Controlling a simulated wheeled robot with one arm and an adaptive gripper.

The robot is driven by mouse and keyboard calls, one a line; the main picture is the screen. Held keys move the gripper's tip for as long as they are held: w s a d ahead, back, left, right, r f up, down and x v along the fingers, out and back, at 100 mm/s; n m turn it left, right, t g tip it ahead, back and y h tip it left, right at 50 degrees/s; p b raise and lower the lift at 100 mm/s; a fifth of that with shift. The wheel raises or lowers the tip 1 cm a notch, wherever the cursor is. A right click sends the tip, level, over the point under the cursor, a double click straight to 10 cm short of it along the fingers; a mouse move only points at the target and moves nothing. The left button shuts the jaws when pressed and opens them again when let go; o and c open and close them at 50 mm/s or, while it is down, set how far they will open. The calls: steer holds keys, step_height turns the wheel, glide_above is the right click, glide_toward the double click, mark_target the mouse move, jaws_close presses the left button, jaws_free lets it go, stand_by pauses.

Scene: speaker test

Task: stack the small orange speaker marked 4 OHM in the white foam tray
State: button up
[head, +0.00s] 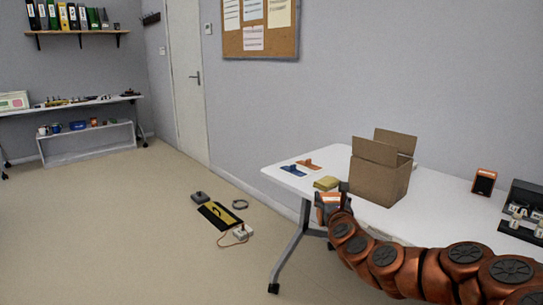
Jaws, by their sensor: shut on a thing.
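My gripper (328,203) is at the near left edge of the white table, at the end of my copper-coloured arm. It is shut on a small orange thing, mostly hidden by the gripper and too small to identify; no marking is readable. Another small orange box with a dark front (484,182), looking like a speaker, stands upright on the table at the right, well apart from my gripper. Its marking is too small to read. I cannot make out the white foam tray in this view.
An open cardboard box (380,182) stands on the table (437,200) right of my gripper. A yellow item (326,183) and blue and orange pieces (293,170) lie near the left end. A dark case (524,201) with pale items is far right. Floor clutter (220,216) lies left.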

step_height(320, 180, up, 27)
steer(key=p, duration=2.6)
steer(key=shift+r, duration=0.15)
